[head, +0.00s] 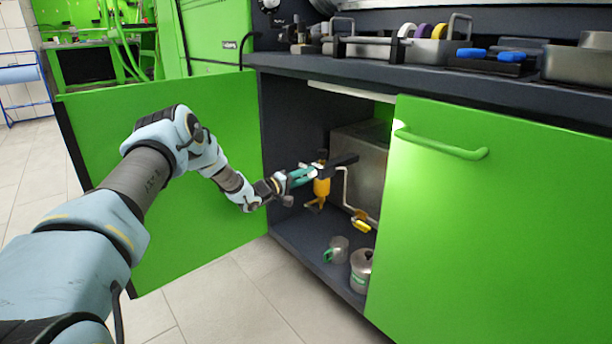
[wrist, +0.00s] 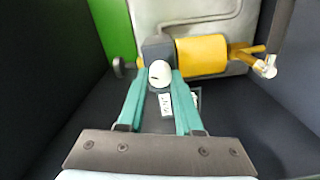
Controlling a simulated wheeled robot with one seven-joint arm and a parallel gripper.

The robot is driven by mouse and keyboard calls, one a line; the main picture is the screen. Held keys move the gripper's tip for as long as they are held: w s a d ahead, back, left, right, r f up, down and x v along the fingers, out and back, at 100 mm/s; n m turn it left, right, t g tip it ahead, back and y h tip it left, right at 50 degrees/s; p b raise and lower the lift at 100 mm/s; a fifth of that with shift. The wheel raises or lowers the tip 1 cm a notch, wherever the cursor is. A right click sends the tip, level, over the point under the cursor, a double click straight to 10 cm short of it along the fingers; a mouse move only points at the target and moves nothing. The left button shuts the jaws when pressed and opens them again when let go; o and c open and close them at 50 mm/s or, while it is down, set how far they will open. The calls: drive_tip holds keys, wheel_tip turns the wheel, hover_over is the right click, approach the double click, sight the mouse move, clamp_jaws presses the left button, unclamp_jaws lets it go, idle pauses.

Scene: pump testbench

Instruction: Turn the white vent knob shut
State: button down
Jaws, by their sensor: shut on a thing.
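The white vent knob (wrist: 160,75) shows in the wrist view as a round white knob with a dark mark, in front of a dark grey block. My gripper (wrist: 158,82) has its two teal fingers on either side of the knob, shut on it. In the head view my gripper (head: 303,176) reaches into the open cabinet beside the yellow pump body (head: 321,186). The knob itself is hard to make out in the head view. The yellow body (wrist: 202,56) lies just right of the knob in the wrist view.
A metal tank (head: 360,160) stands behind the yellow body. A yellow-handled tap (head: 361,221) hangs off a pipe, and two metal cups (head: 361,268) stand on the cabinet floor. The green right door (head: 490,220) and green left door (head: 200,190) flank the opening.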

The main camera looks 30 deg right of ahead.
drive_tip(key=n, duration=0.5)
drive_tip(key=shift+f, duration=0.1)
drive_tip(key=shift+n, duration=0.3)
idle(0.4)
drive_tip(key=c, duration=0.6)
unclamp_jaws()
drive_tip(key=shift+a, duration=0.1)
drive_tip(key=a+p, duration=0.1)
drive_tip(key=a, duration=0.2)
drive_tip(key=s+a+p, duration=0.1)
drive_tip(key=a, duration=0.3)
drive_tip(key=s+a+p, duration=0.1)
drive_tip(key=a, duration=0.2)
drive_tip(key=shift+a, duration=0.25)
